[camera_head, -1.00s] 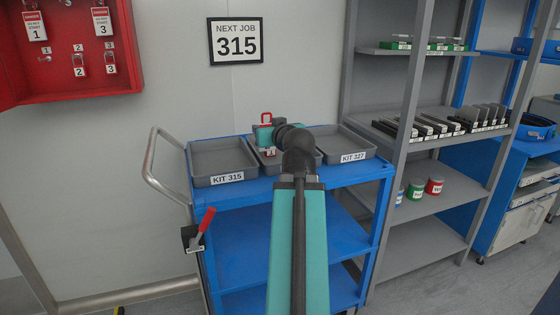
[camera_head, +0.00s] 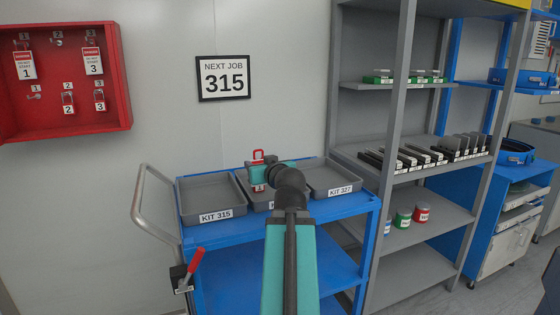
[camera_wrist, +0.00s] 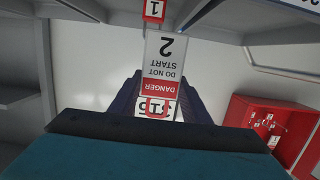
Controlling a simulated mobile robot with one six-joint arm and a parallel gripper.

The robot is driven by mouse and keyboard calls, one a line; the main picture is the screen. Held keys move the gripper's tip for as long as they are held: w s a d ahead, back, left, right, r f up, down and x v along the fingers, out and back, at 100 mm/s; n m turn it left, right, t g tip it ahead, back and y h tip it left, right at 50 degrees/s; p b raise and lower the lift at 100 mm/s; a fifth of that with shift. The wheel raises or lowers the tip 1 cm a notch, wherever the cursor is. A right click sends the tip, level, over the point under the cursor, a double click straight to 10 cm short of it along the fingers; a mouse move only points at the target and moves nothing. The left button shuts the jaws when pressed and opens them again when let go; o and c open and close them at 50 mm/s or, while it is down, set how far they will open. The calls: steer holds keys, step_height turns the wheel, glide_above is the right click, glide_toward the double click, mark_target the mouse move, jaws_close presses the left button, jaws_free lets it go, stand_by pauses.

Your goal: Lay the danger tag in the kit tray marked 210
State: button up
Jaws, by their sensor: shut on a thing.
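My gripper (camera_head: 262,172) is over the middle tray (camera_head: 253,204) on the blue cart. It is shut on the danger tag (camera_wrist: 165,60), which is white with a red DANGER band and reads DO NOT START 2, upside down in the wrist view. A red loop (camera_head: 258,155) stands above the jaws. A small red piece with a white label 1 (camera_wrist: 153,8) shows beyond the tag. The middle tray's label is mostly hidden by my arm; its number cannot be read. The outer trays read KIT 315 (camera_head: 216,215) and KIT 327 (camera_head: 340,190).
A red lockout cabinet (camera_head: 125,120) with tags 1 and 3 and padlocks hangs on the left wall. A sign (camera_head: 223,78) reads NEXT JOB 315. Grey shelving (camera_head: 395,120) stands close on the right. The cart's handle (camera_head: 140,215) rises at left.

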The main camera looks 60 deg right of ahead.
steer(key=w+d+f+p, duration=0.1)
steer(key=d+p, duration=0.4)
steer(key=d, duration=0.9)
steer(key=shift+f, duration=0.2)
stand_by(0.4)
steer(key=shift+w+f, duration=0.1)
steer(key=shift+f, duration=1.65)
steer(key=shift+f+b, duration=0.6)
steer(key=shift+b, duration=0.4)
steer(key=o, duration=1)
